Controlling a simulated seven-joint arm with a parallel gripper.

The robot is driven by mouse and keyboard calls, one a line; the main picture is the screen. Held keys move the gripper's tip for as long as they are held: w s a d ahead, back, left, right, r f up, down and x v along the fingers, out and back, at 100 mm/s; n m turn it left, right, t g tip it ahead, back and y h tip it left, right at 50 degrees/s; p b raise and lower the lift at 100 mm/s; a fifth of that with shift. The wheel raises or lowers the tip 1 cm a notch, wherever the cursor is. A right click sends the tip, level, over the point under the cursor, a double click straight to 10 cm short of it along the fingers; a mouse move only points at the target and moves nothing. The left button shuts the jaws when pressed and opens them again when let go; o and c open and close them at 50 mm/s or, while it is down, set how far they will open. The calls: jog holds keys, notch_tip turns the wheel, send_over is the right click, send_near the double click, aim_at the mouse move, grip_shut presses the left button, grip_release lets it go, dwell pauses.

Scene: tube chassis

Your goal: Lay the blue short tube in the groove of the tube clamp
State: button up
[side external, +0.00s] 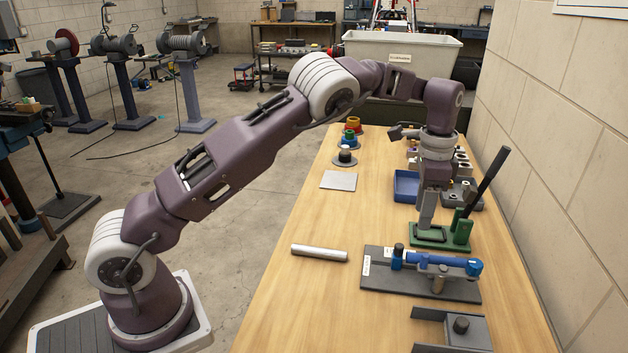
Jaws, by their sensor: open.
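A blue tube-like bar (433,260) lies across a dark, labelled plate (375,277) on the right of the bench; I cannot tell whether it is the blue short tube or part of a fixture. A green fixture with a black lever (460,232) stands just behind it and may be the tube clamp; its groove cannot be made out. My gripper (426,222) points down, open, over the left part of the green fixture. The gap between its fingers is not clear here, and no held object can be seen.
A silver tube (320,253) lies to the left on the bench. A dark bracket (452,330) is in front. A blue tray (405,186), grey blocks and a flat grey plate (339,181) lie behind. A wall closes the right side. The left front bench is clear.

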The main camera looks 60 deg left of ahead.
jog(key=s+a, duration=0.6)
jog(key=a, duration=0.5)
jog(key=s+a+m, duration=0.1)
jog(key=s+a, duration=0.6)
jog(key=a, duration=0.4)
jog(key=shift+a, duration=0.2)
jog(key=s+d+r+n+t, duration=0.25)
jog(key=s+d+r, duration=0.45)
jog(key=d+r, duration=0.45)
jog(key=s+d+r+n+t, duration=0.1)
jog(key=s+d+n, duration=0.2)
jog(key=s, duration=0.6)
jog(key=s+d+r+n+t, duration=0.1)
jog(key=s+d+n, duration=0.3)
jog(key=s, duration=0.5)
jog(key=shift+s+d+r+t, duration=0.25)
jog(key=shift+d+t, duration=0.3)
jog(key=shift+d, duration=0.5)
